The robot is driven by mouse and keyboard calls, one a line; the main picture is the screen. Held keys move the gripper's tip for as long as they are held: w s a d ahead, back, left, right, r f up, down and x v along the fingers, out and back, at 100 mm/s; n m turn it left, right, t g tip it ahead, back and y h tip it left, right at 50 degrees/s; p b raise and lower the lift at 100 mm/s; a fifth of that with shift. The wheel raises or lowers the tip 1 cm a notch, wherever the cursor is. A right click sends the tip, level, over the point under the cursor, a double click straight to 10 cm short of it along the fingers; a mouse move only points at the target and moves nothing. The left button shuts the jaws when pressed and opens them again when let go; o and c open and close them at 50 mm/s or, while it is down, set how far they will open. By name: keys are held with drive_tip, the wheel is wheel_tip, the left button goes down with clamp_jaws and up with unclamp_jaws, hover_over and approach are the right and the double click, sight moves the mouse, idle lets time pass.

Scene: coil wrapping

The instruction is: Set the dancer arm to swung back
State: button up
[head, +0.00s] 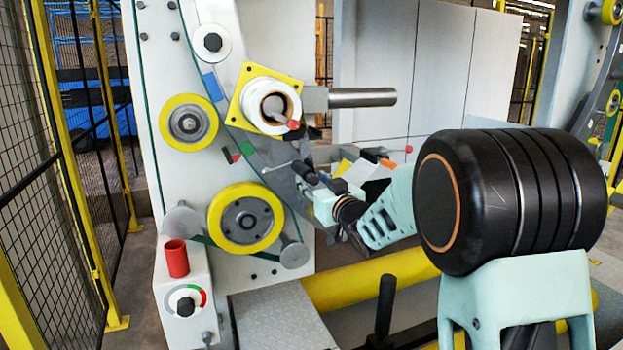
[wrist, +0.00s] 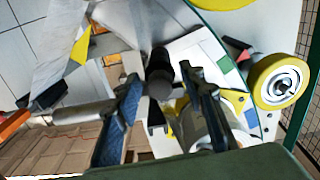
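The dancer arm's black cylindrical handle (wrist: 160,75) stands between the fingers of my gripper (wrist: 159,82) in the wrist view. The two blue-padded fingers are apart, one on each side of the handle, with a gap visible on both sides. In the head view my gripper (head: 318,188) is at the lower right of the grey machine panel, beside the dark handle (head: 306,172). The rest of the dancer arm is hard to separate from the parts around it. The curved track carries a blue mark (head: 212,87) and a green mark (head: 247,148).
Yellow-rimmed rollers (head: 188,122) (head: 246,219) sit on the panel. A white spool on a yellow plate (head: 247,84) and a metal bar (head: 362,97) are above my gripper. Mesh fencing (head: 80,200) is at the left.

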drive_tip(key=shift+x, duration=0.85)
clamp_jaws()
